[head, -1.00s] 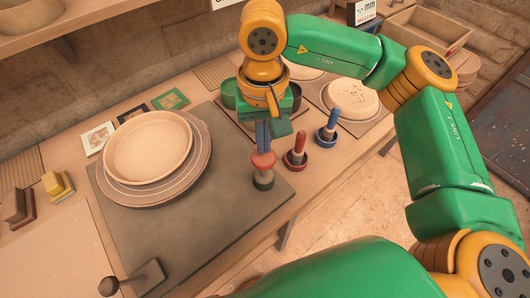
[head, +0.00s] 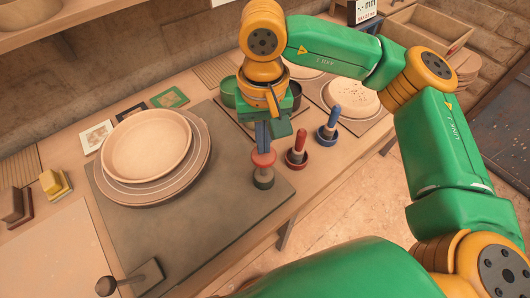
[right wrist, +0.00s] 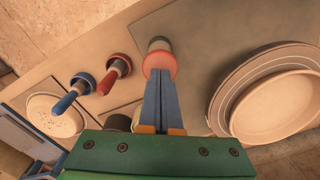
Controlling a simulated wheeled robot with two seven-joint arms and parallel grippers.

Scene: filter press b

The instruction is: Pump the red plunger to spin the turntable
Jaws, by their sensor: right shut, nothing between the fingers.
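The red plunger (head: 263,160) has a round coral-red cap over a dark base and stands upright at the right side of the grey slab. It also shows in the right wrist view (right wrist: 160,64). My right gripper (head: 262,147) points down, its blue fingers shut and empty. The fingertips are at the top of the cap and look to be touching it. The turntable (head: 201,181) is a pale round disc with ring lines at the left of the slab, and a shallow clay dish (head: 146,146) sits on it. My left gripper is not in view.
A red-handled tool (head: 297,150) and a blue-handled tool (head: 330,125) stand upright just right of the plunger. A lever with a round knob (head: 106,286) is at the slab's near edge. Green pots stand behind my gripper. The slab's near middle is clear.

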